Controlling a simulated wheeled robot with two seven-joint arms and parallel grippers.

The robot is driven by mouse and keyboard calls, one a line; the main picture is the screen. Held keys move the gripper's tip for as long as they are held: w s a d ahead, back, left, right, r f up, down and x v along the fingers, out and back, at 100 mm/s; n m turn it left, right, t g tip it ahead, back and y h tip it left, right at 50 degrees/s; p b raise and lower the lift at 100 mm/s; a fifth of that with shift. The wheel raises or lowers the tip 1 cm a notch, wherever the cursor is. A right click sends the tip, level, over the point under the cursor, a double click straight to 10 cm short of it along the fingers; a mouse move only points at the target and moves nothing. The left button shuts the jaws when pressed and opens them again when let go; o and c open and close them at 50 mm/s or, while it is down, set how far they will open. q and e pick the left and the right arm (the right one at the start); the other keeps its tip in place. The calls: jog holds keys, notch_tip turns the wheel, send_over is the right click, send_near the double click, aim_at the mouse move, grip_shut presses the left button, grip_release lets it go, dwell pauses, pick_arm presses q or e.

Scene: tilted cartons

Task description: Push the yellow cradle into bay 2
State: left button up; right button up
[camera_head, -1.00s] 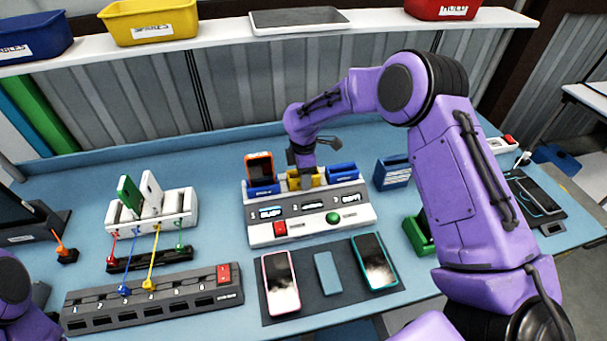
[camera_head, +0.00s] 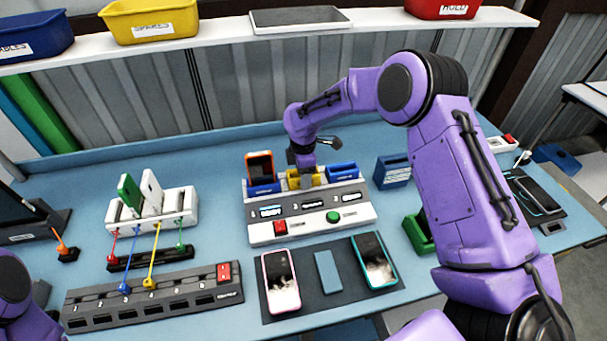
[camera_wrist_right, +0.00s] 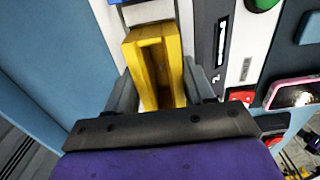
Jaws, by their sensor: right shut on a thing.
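The yellow cradle (camera_head: 293,181) stands in the middle position of the grey-white dock (camera_head: 258,237), by the label 2. It also shows in the right wrist view (camera_wrist_right: 137,48) as a hollow yellow block. My right gripper (camera_head: 303,166) comes down on it from above. In the wrist view the right gripper (camera_wrist_right: 160,85) has a finger on each side of the cradle and is shut on it. How deep the cradle sits in the bay is hidden by the gripper. My left gripper is out of view; only part of my left arm shows at lower left.
Blue cradles flank the yellow one: the left (camera_head: 264,187) holds an orange phone (camera_head: 259,166), the right (camera_head: 343,171) looks empty. Red (camera_head: 280,228) and green (camera_head: 333,217) buttons sit on the dock front. Two phones lie on a dark mat (camera_head: 310,302) in front.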

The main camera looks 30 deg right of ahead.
jog(key=shift+s+f, duration=0.2)
jog(key=o, duration=1.2)
jog(key=shift+o, duration=1.4)
jog(key=shift+f, duration=0.15)
notch_tip(320, 180, up, 11)
jog(key=b, duration=0.3)
jog(key=shift+w, duration=0.3)
